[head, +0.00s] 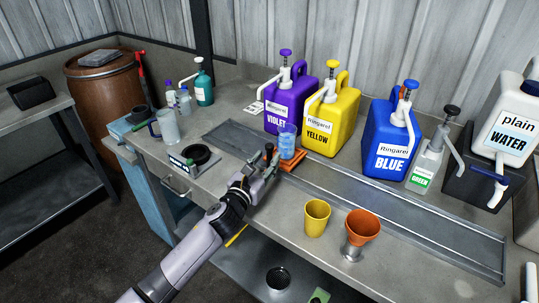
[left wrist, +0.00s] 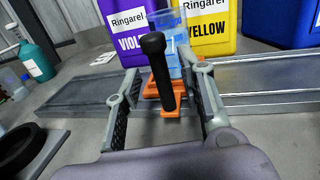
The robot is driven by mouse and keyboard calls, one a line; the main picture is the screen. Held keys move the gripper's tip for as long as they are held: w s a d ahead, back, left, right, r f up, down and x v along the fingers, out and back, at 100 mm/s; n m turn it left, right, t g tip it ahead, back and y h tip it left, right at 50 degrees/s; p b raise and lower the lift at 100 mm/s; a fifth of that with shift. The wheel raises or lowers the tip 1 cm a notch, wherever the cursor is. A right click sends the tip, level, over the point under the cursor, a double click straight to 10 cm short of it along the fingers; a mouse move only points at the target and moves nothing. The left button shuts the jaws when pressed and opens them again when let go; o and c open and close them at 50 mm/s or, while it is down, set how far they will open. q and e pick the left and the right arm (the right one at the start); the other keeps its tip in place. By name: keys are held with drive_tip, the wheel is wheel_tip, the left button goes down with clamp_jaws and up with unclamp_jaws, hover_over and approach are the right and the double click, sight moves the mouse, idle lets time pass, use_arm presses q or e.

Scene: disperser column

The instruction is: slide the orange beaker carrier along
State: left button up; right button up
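The orange beaker carrier (head: 292,159) sits on the long metal rail (head: 340,191), in front of the violet and yellow jugs. A clear beaker with blue liquid (head: 287,141) stands upright on it. In the left wrist view, the orange carrier (left wrist: 172,113) has an upright black handle (left wrist: 157,72) at its near side. My left gripper (head: 267,160) is at the carrier's near side. Its two fingers stand apart on either side of the handle, with visible gaps, so it looks open. My right gripper is not in view.
Violet (head: 285,104), yellow (head: 331,118) and blue (head: 388,140) pump jugs stand behind the rail. The rail's right stretch is clear.

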use_arm(q)
drive_tip(key=shift+x, duration=1.5)
drive_tip(key=shift+c, duration=0.2)
clamp_jaws()
